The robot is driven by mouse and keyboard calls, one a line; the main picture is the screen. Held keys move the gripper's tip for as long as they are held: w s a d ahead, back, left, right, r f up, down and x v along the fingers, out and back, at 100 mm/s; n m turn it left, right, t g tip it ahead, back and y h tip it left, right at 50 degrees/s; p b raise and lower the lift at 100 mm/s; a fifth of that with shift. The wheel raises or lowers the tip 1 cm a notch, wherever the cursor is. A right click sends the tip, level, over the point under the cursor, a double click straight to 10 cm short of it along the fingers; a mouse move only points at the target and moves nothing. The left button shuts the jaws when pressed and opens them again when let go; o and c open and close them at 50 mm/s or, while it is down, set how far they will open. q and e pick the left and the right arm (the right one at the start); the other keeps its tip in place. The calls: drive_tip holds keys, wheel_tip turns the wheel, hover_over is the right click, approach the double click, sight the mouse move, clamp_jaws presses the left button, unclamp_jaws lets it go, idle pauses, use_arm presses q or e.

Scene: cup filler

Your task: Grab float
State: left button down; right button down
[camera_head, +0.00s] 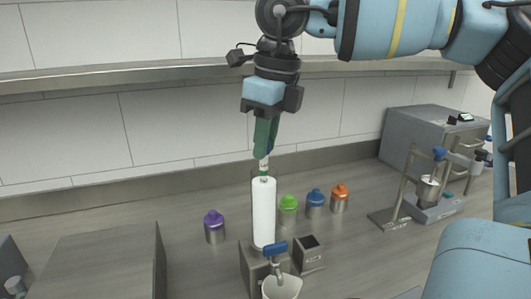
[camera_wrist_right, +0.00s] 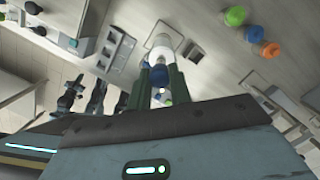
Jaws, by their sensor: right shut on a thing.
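My right gripper (camera_head: 265,145) points straight down with its green fingers closed on a small slim piece, which I take to be the float (camera_head: 264,166). In the right wrist view the green fingers (camera_wrist_right: 158,84) flank a blue part, with the white cylinder's top beyond. My left gripper is not in view.
The cylinder stands on a grey dispenser with a blue-handled tap (camera_head: 276,248) over a pale cup (camera_head: 282,287). A purple-capped jar (camera_head: 214,227) is to its left. Green (camera_head: 288,210), blue (camera_head: 315,204) and orange (camera_head: 340,198) capped jars stand right. A grey machine (camera_head: 425,140) is at the back right.

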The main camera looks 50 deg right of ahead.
wheel_tip(320, 180, up, 15)
drive_tip(key=p, duration=0.1)
drive_tip(key=shift+r, duration=0.15)
idle(0.3)
